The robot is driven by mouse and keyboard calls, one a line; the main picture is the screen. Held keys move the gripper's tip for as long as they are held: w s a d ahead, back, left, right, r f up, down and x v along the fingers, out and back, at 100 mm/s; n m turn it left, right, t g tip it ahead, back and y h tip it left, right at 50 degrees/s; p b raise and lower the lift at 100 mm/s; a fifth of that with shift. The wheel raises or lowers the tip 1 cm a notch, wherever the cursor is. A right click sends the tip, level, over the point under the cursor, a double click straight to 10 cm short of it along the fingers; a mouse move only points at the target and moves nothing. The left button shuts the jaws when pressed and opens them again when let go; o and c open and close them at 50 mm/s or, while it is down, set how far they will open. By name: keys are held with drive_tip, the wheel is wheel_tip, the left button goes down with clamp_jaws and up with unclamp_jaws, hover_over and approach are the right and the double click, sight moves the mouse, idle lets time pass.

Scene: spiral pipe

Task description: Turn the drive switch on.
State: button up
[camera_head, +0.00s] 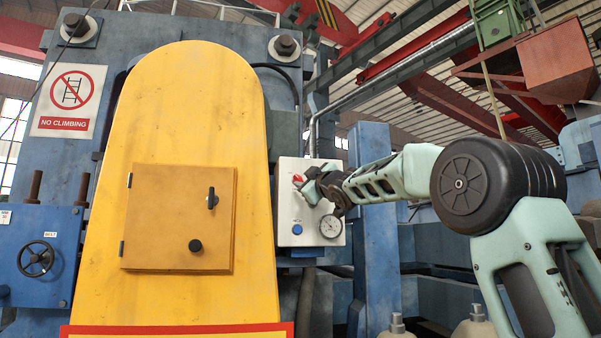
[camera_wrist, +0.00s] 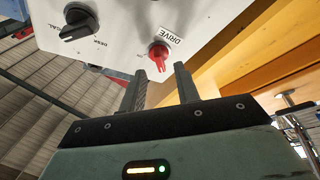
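The drive switch is a red knob with a pointer-shaped handle (camera_wrist: 159,55) on a white control box, beside an upside-down DRIVE label in the wrist view. A small part of the red knob (camera_head: 297,178) also shows in the head view, left of my gripper. My gripper (camera_wrist: 160,70) is open, with its two dark fingertips apart and nothing held. The knob's handle lines up with the gap between the fingertips. I cannot tell whether they touch it. In the head view my gripper (camera_head: 312,188) is in front of the white box (camera_head: 285,243) and hides part of its face.
A black rotary knob (camera_wrist: 80,22) is on the same panel, left of the red one in the wrist view. A round gauge (camera_head: 331,227) and a blue button (camera_head: 297,229) sit lower on the box. A yellow housing (camera_head: 190,120) stands close to its left.

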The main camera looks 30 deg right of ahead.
sight(299, 179)
drive_tip(key=shift+p+x, duration=0.65)
drive_tip(key=shift+x, duration=1.05)
drive_tip(key=c, duration=0.6)
drive_tip(key=shift+f, duration=0.1)
drive_tip(key=shift+c, duration=0.2)
